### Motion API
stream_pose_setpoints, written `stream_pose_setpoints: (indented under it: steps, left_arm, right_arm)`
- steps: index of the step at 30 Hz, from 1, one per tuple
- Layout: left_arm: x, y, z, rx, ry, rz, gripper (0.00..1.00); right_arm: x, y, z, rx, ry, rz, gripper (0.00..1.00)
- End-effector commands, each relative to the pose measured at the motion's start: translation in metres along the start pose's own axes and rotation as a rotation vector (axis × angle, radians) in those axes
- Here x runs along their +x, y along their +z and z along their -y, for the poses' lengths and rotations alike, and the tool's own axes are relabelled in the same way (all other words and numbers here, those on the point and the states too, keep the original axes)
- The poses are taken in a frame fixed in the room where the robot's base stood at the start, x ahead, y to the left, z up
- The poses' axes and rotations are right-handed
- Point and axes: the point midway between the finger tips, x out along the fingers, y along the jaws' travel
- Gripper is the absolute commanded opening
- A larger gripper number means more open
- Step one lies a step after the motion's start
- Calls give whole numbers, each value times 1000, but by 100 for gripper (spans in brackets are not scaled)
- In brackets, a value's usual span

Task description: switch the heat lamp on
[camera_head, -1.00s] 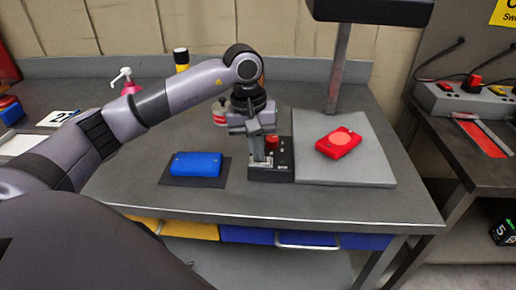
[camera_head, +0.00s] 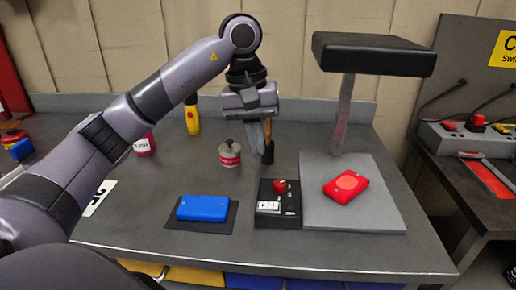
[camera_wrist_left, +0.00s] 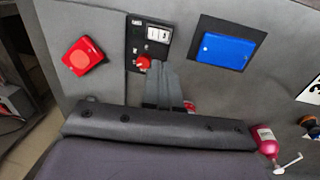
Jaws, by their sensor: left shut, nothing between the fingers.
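The heat lamp (camera_head: 372,55) has a black head on a grey post, over a grey base plate (camera_head: 335,215). No glow shows on the lamp; its underside is hidden. In front of the post, left of the plate, is a black control box (camera_head: 290,212) with a red knob (camera_head: 280,186) and a white rocker switch (camera_head: 268,207). The box also shows in the left wrist view (camera_wrist_left: 134,49). My left gripper (camera_head: 255,140) is shut and empty, pointing down, above and behind the box, apart from it. My right gripper is not in view.
A red case (camera_head: 345,187) lies on the base plate. A blue case (camera_head: 203,207) lies on a dark mat left of the box. A red-and-white can (camera_head: 230,153), a yellow bottle (camera_head: 192,118) and a dark-ended tool (camera_head: 268,152) stand behind. The bench front is clear.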

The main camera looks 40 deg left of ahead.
Motion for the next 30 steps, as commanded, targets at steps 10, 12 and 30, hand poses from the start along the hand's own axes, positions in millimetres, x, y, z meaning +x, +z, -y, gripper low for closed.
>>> stream_pose_setpoints:
  steps: [10,12,30]
  left_arm:
    - [1,0,0,-32,0,0,0]
    - [1,-1,0,-83,0,0,0]
    - [0,-10,-4,-1031,1,-1,0]
  right_arm:
    - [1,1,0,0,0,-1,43]
    - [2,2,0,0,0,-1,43]
    - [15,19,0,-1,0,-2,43]
